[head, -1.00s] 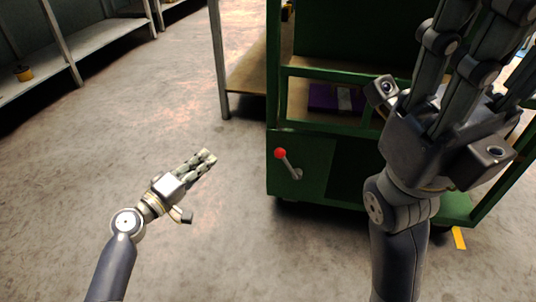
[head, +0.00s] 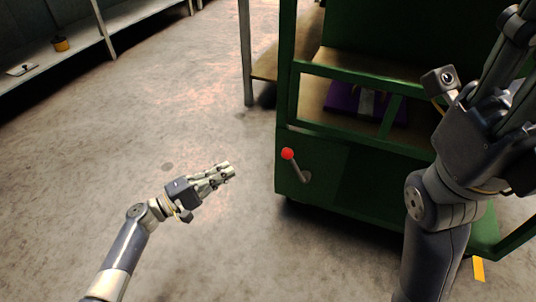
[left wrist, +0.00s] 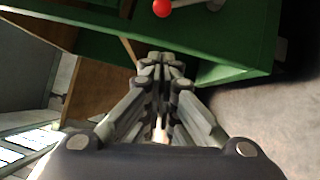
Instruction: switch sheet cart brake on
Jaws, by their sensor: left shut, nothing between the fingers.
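The green sheet cart (head: 318,185) stands right of centre in the head view. Its brake lever has a red ball knob (head: 288,154) and a grey arm (head: 300,172) on the lower side panel, knob tilted up and left. In the left wrist view the red knob (left wrist: 162,8) shows at the top edge, beyond the fingers. My left gripper (head: 230,170) is shut and empty, left of the lever and apart from it. The left fingers (left wrist: 160,62) also show shut in the wrist view. My right gripper is raised at the right, its fingertips cut off by the frame.
A purple item (head: 365,103) lies on the cart's shelf. A shelf rack (head: 125,22) with a small yellow-black item (head: 60,44) stands at the upper left. A yellow floor mark (head: 478,269) is at lower right. Floor left of the cart is clear.

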